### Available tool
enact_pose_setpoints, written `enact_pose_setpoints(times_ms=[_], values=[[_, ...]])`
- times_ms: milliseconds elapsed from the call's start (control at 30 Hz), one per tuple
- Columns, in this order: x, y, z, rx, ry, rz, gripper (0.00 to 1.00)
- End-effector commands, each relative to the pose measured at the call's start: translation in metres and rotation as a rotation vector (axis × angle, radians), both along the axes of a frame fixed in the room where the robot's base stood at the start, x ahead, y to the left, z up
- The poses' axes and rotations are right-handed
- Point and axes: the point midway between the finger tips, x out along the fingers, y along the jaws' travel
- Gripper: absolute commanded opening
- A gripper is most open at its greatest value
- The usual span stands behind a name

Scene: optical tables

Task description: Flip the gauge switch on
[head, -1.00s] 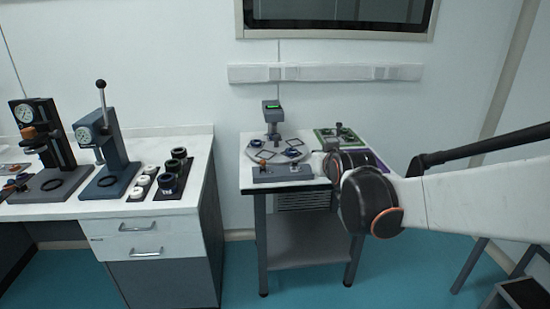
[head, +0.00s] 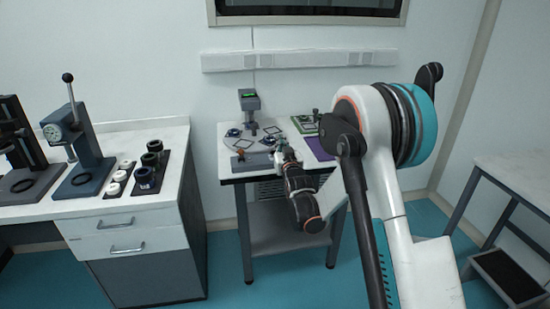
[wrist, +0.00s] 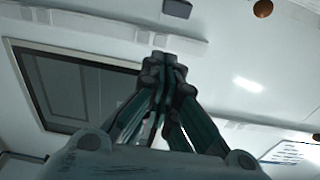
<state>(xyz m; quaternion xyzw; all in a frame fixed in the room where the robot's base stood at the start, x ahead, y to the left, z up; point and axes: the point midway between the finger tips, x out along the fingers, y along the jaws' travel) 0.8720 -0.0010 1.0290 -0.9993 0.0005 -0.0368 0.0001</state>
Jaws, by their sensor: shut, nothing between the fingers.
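A grey gauge device with a lit green display (head: 249,93) stands on a post at the back of the small table's round plate. A low grey block with an orange knob (head: 241,155) sits at the table's front edge; its right part is hidden behind my gripper. I cannot make out which part is the gauge switch or its position. My gripper (head: 279,147) is at the right end of this block, above the table; I cannot tell if it touches anything. In the wrist view my gripper's fingers (wrist: 164,68) are together and empty, with wall and a dark window behind.
A green-framed board (head: 305,123) and a purple mat (head: 320,148) lie on the table's right. On the left, a white bench (head: 90,208) holds a lever press (head: 80,150) and several black and white cups. A white table (head: 515,170) stands at right.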

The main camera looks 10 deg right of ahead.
Motion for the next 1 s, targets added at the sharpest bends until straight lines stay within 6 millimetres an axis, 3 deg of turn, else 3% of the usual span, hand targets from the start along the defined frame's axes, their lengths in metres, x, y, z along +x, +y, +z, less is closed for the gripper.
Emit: enact_pose_setpoints(times_ms=[200,433,800,1000], values=[[0.014,0.000,-0.039,0.000,-0.105,0.000,0.00],[0.015,0.000,-0.083,0.000,-0.217,0.000,0.00],[-0.011,0.000,-0.155,0.000,-0.386,0.001,0.00],[-0.025,0.000,-0.176,-0.001,-0.437,0.001,0.00]])
